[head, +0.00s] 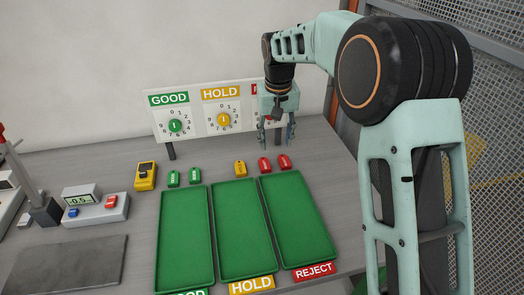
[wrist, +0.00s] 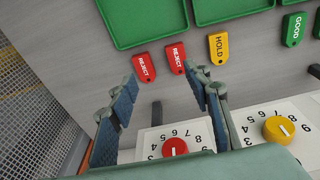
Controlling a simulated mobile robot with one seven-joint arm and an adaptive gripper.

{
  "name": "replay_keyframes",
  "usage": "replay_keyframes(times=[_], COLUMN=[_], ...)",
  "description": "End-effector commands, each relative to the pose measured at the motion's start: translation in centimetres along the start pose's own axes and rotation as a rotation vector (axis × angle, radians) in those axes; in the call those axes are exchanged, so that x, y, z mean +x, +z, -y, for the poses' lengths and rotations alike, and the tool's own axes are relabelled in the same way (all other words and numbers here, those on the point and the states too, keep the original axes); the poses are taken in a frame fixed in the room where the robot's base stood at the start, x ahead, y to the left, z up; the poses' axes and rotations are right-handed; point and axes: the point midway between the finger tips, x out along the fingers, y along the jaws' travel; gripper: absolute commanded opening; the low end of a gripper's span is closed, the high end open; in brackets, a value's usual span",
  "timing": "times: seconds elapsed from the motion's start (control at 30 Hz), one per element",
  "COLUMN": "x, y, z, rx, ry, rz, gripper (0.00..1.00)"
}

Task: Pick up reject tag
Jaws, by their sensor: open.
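Two red reject tags lie side by side on the grey bench behind the right-hand tray. In the head view they are the left reject tag (head: 264,164) and the right reject tag (head: 285,162). In the wrist view, which looks from the other side, one reject tag (wrist: 144,67) is at left and the other reject tag (wrist: 176,58) is right of it. My gripper (head: 277,140) is open and empty, above the bench near the sign board. In the wrist view its fingers (wrist: 162,85) stand apart, with the tags visible beyond them.
A yellow hold tag (head: 240,168) lies left of the red tags, and green good tags (head: 194,175) lie further left. Green trays (head: 243,230) lie in front. The dial board (head: 196,125) stands behind, close to my gripper. A mesh fence (head: 488,140) stands at right.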

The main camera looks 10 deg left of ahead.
Motion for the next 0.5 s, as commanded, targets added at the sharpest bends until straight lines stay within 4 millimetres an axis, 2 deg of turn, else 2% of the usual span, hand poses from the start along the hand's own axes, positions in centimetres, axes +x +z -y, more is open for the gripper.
replay_keyframes(times=[0.03,0.17,0.4,0.5], x=[0.0,0.7,4.3,5.3], y=[-0.8,-1.8,-1.9,-1.9], z=[0.8,2.1,2.4,2.4], rx=[-0.008,-0.019,-0.02,-0.02], ry=[-0.014,-0.032,-0.035,-0.035], rz=[-0.01,-0.022,-0.024,-0.025], gripper=[0.45,0.45,0.45,0.45])
